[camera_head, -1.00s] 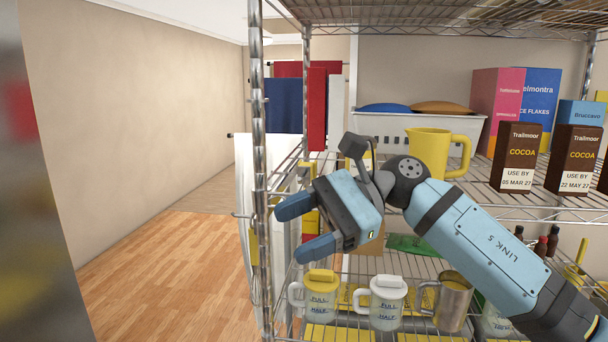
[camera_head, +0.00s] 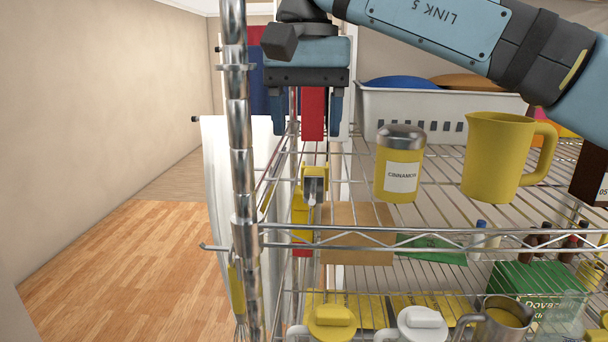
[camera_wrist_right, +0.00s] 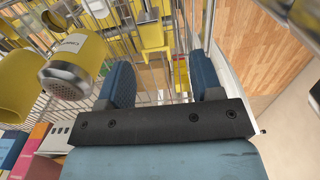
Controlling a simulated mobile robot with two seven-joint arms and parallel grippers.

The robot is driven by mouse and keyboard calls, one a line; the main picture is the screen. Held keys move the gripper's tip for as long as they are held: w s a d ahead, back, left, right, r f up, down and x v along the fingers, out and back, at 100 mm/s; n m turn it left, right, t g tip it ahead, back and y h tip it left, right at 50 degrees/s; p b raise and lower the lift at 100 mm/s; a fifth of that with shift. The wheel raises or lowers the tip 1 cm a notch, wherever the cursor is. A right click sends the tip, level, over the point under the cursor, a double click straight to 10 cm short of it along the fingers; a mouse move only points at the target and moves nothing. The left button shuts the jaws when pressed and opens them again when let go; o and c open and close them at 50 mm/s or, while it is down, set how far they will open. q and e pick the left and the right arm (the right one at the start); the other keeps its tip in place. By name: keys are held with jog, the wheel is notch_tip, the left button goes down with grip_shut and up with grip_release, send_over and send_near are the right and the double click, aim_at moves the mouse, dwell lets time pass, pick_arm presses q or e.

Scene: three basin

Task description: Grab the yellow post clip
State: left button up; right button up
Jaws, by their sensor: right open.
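A yellow clip with a grey metal part (camera_head: 314,185) sits at the shelf's left end, near the chrome corner post. What looks like the same yellow clip shows at the top middle of the right wrist view (camera_wrist_right: 152,34). My right gripper (camera_head: 307,125) is open and empty, with its blue fingers pointing down above the clip. In the right wrist view the two fingers (camera_wrist_right: 162,78) are spread, and the clip lies beyond the gap between them. They look apart from it. My left gripper is not in view.
A cinnamon jar (camera_head: 399,165) and a yellow pitcher (camera_head: 494,160) stand right of the clip. A white basket (camera_head: 440,112) is behind them. The chrome post (camera_head: 239,150) rises at the left. Lidded mugs (camera_head: 330,320) stand on the lower shelf. The floor at left is clear.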

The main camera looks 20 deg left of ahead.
aim_at(315, 172)
jog(key=f, duration=0.3)
jog(key=d+f+p, duration=0.1)
jog(key=f, duration=0.1)
jog(key=shift+s+d+f, duration=0.1)
jog(key=shift+f, duration=0.3)
jog(key=shift+f+p, duration=0.3)
jog(key=shift+f, duration=0.35)
jog(key=c, duration=1)
